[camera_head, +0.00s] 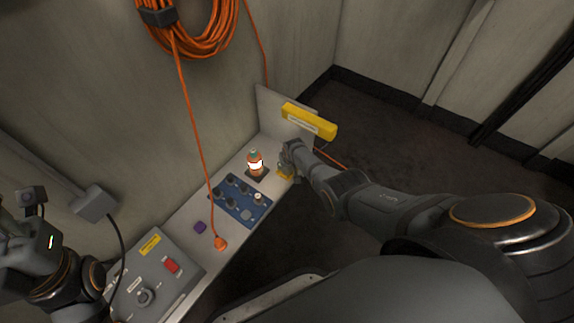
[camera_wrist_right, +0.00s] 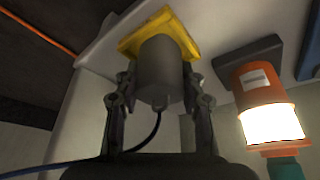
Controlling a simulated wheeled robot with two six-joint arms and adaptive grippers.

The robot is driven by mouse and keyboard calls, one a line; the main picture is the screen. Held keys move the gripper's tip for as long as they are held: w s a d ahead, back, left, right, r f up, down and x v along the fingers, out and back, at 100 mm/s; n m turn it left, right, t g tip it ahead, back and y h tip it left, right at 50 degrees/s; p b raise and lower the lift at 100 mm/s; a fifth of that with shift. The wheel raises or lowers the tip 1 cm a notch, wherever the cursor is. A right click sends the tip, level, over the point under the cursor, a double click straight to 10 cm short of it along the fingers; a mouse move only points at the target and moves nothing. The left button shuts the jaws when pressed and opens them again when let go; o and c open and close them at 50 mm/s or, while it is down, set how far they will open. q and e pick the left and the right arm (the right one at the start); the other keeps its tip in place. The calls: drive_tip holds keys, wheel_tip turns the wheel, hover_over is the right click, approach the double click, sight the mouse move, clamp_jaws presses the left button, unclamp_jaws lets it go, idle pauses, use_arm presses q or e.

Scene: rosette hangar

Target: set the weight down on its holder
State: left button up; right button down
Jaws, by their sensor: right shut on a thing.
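The weight, a grey cylinder (camera_wrist_right: 160,70), is between the two fingers of my right gripper (camera_wrist_right: 160,95) in the right wrist view. My right gripper (camera_head: 291,158) is shut on it and covers it in the head view. A yellow square base, seemingly the holder (camera_wrist_right: 160,32), lies at the weight's far end; the two look touching or nearly so. The holder (camera_head: 285,175) shows partly beside the gripper in the head view, on the grey bench. My left arm is at the left edge of the head view; its fingertips do not show clearly.
A lit orange lamp (camera_head: 255,163) stands close beside my right gripper; it also shows in the right wrist view (camera_wrist_right: 265,100). A blue knob panel (camera_head: 240,198), an orange plug (camera_head: 220,243) with its cord and a grey control box (camera_head: 150,275) occupy the narrow bench.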

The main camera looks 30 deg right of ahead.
drive_tip(key=shift+w+r, duration=0.1)
drive_tip(key=c, duration=0.8)
unclamp_jaws()
drive_tip(key=shift+o, duration=0.4)
drive_tip(key=v, duration=1.2)
